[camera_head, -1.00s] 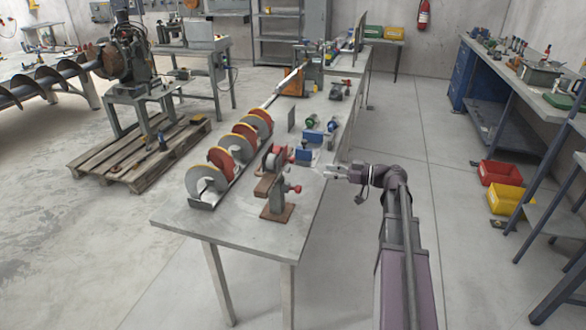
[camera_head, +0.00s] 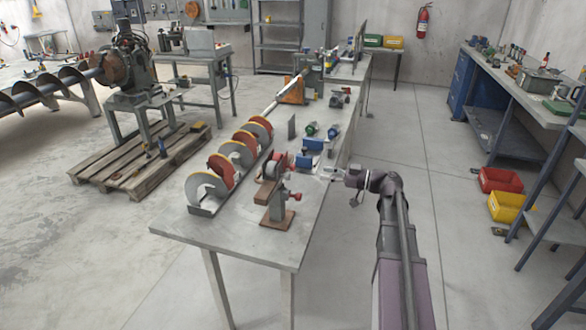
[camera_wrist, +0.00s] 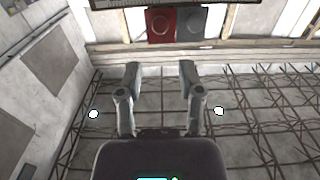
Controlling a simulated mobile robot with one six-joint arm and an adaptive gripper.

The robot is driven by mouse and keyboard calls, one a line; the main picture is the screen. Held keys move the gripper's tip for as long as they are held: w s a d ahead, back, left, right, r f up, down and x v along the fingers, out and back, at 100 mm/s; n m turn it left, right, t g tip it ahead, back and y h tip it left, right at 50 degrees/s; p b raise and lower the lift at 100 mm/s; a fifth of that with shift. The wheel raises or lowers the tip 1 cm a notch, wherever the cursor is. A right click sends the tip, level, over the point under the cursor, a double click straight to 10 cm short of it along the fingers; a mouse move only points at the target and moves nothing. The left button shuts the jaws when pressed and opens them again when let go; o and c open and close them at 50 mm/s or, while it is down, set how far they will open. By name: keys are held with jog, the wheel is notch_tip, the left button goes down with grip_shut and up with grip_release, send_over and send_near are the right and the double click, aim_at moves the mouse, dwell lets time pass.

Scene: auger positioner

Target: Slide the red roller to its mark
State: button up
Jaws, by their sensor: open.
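My gripper (camera_head: 327,173) is open and empty, just off the right edge of the near workbench in the head view. In the wrist view its two fingers (camera_wrist: 160,75) stand apart with nothing between them. A small red part (camera_head: 281,164) sits on the bench to the left of my gripper, behind a grey stand with a red knob (camera_head: 295,197). I cannot tell whether this part is the red roller. No mark can be made out at this size. The wrist view shows no roller.
The workbench (camera_head: 250,247) carries a row of red and white auger discs (camera_head: 222,168), a blue block (camera_head: 304,158) and a green-ended part (camera_head: 311,128). Open floor lies right of the bench. Red (camera_head: 500,180) and yellow (camera_head: 508,207) bins stand on the floor farther right.

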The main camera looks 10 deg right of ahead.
aim_at(293, 167)
jog(key=x, duration=1.1)
jog(key=shift+w+a, duration=0.1)
jog(key=shift+a, duration=0.05)
jog(key=shift+c, duration=0.2)
grip_shut()
